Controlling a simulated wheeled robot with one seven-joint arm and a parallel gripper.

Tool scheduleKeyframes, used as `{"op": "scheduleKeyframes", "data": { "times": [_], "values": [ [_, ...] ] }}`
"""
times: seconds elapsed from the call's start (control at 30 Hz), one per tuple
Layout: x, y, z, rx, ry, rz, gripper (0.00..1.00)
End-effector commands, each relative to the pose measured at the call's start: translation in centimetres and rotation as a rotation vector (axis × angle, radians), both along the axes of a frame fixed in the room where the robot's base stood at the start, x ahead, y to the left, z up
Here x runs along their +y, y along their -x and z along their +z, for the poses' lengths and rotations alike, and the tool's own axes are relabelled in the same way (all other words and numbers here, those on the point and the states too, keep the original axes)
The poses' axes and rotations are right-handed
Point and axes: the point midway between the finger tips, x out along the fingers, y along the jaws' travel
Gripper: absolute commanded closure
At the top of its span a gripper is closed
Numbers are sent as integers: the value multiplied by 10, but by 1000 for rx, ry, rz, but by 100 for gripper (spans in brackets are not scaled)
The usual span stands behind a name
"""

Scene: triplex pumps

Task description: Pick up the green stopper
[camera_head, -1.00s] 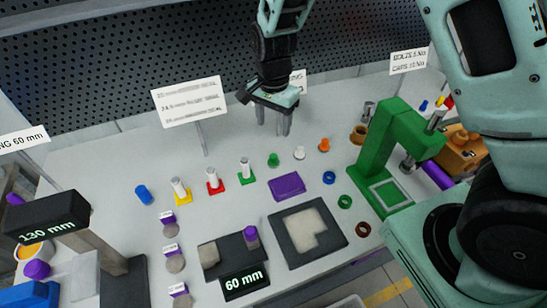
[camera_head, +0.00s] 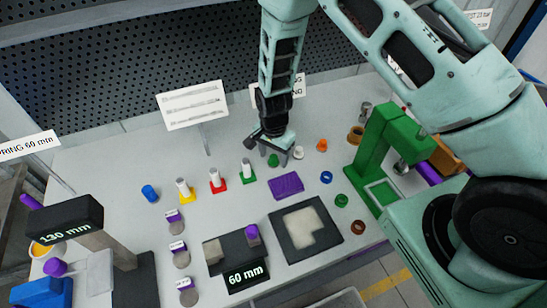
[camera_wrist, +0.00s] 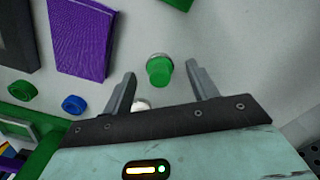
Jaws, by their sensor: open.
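The green stopper (camera_head: 273,160) stands upright on the white table, in the row of small coloured parts. In the wrist view the green stopper (camera_wrist: 159,70) shows between and just beyond my two open fingertips. My gripper (camera_head: 276,153) points down over the row, close to the stopper. In the wrist view my gripper (camera_wrist: 160,75) is open and empty, with a finger on either side of the stopper and clear of it. The white stopper (camera_head: 298,153) stands just to the right and is partly hidden behind my left finger in the wrist view.
A purple block (camera_head: 286,185) lies in front of the stopper. An orange stopper (camera_head: 321,145) stands to the right, and a white pin on a green base (camera_head: 248,178) to the left. A green press (camera_head: 372,150) stands farther right. A sign (camera_head: 193,104) stands behind.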

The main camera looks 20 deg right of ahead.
Motion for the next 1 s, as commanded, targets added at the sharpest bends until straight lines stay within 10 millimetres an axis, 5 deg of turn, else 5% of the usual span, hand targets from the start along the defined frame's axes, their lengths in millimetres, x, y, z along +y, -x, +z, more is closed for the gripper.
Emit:
{"op": "scheduleKeyframes", "data": {
  "times": [0.37, 0.57, 1.0],
  "values": [
    [0, 0, -11, -1, -1, 0, 42],
    [0, 0, -11, -1, -1, -1, 90],
    [0, 0, -5, -2, 0, 0, 91]
  ]
}}
